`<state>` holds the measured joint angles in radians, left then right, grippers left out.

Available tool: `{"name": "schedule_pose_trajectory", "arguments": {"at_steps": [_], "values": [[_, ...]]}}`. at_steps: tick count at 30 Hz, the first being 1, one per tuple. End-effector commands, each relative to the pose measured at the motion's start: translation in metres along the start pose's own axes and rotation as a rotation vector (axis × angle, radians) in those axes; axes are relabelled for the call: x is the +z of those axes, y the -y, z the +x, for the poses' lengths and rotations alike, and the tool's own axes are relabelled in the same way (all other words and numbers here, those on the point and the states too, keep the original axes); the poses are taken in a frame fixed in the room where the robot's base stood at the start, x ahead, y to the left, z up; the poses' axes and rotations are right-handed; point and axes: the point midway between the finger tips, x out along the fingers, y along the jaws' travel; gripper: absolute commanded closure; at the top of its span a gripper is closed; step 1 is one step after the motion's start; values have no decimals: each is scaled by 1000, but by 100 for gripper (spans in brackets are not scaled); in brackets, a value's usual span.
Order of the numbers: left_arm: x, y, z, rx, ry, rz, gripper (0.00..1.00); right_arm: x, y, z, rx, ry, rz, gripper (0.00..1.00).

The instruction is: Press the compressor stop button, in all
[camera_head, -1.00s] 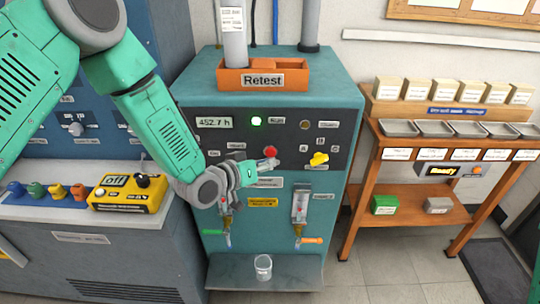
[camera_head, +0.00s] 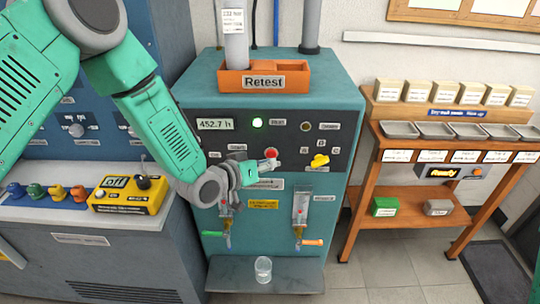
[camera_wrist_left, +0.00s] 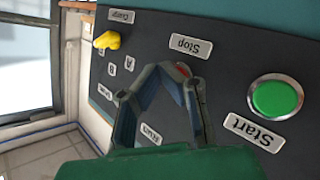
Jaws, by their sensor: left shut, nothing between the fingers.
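The red stop button (camera_head: 271,153) sits on the dark front panel of the teal compressor cabinet. The fingers also show in the left wrist view (camera_wrist_left: 170,72), overlapping the button. I cannot tell whether they touch it or whether it is pressed in. My right gripper is in neither view.
A green start button (camera_wrist_left: 275,98) and a yellow selector knob (camera_head: 319,160) are on the same panel. A glass beaker (camera_head: 263,269) stands on the lower shelf. A wooden rack (camera_head: 368,190) stands to the right.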

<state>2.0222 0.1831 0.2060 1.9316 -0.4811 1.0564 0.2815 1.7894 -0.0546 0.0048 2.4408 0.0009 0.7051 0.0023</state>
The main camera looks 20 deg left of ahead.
Motion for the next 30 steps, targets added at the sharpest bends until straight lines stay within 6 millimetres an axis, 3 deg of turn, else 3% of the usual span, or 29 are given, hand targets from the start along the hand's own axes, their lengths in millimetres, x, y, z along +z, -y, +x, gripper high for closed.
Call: {"name": "schedule_pose_trajectory", "arguments": {"at_steps": [30], "values": [[-6,6,3,1,1,0,100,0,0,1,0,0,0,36]]}}
